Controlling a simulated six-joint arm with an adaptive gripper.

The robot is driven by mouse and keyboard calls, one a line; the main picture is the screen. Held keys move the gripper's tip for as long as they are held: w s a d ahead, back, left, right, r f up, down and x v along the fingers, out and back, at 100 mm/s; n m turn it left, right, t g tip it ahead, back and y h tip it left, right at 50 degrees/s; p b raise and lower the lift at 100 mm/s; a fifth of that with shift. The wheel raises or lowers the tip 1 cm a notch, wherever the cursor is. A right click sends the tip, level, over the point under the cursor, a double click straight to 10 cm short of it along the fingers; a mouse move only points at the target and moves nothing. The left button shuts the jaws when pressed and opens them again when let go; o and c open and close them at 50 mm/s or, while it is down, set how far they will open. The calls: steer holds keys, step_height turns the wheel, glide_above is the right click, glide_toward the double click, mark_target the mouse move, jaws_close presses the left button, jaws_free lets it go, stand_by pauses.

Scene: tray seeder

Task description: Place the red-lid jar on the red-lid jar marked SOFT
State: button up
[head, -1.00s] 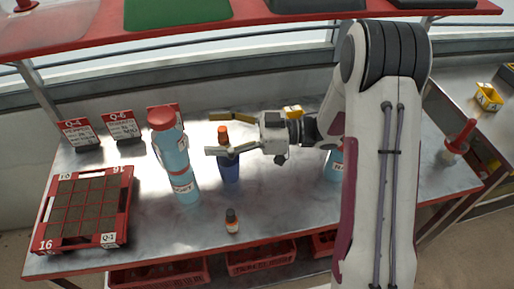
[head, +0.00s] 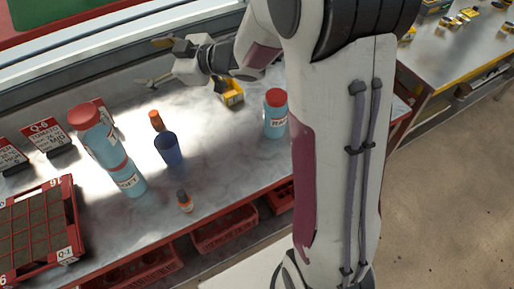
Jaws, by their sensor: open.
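A light-blue jar with a red lid (head: 96,138) stands on top of another light-blue jar marked "OFT" (head: 128,181), its first letter out of sight. A second red-lid jar (head: 274,118), with a partly readable label, stands alone to the right, beside my arm. My gripper (head: 152,62) is open and empty. It is at the back of the bench, up and right of the stacked jars and apart from them.
A red-framed seed tray (head: 72,216) and sign cards (head: 48,137) are at left. A yellow box (head: 231,93) stands at the back.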

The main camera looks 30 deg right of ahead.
steer(key=s+d+r+m+h, duration=0.3)
steer(key=s+d+m+h, duration=0.15)
steer(key=d, duration=0.25)
steer(key=s+d+r+m+h, duration=0.3)
steer(key=s+d+r+h, duration=0.1)
steer(key=s+d+h, duration=0.15)
steer(key=s+a+f+m+g, duration=0.2)
steer(key=s+f+g, duration=0.1)
steer(key=s, duration=0.9)
steer(key=s+a+f+m+g+y, duration=0.1)
steer(key=s+f+m+g, duration=0.1)
steer(key=s, duration=1.1)
steer(key=shift+s+a+f+g, duration=0.15)
steer(key=shift+a+f+g, duration=0.25)
steer(key=shift+f, duration=0.1)
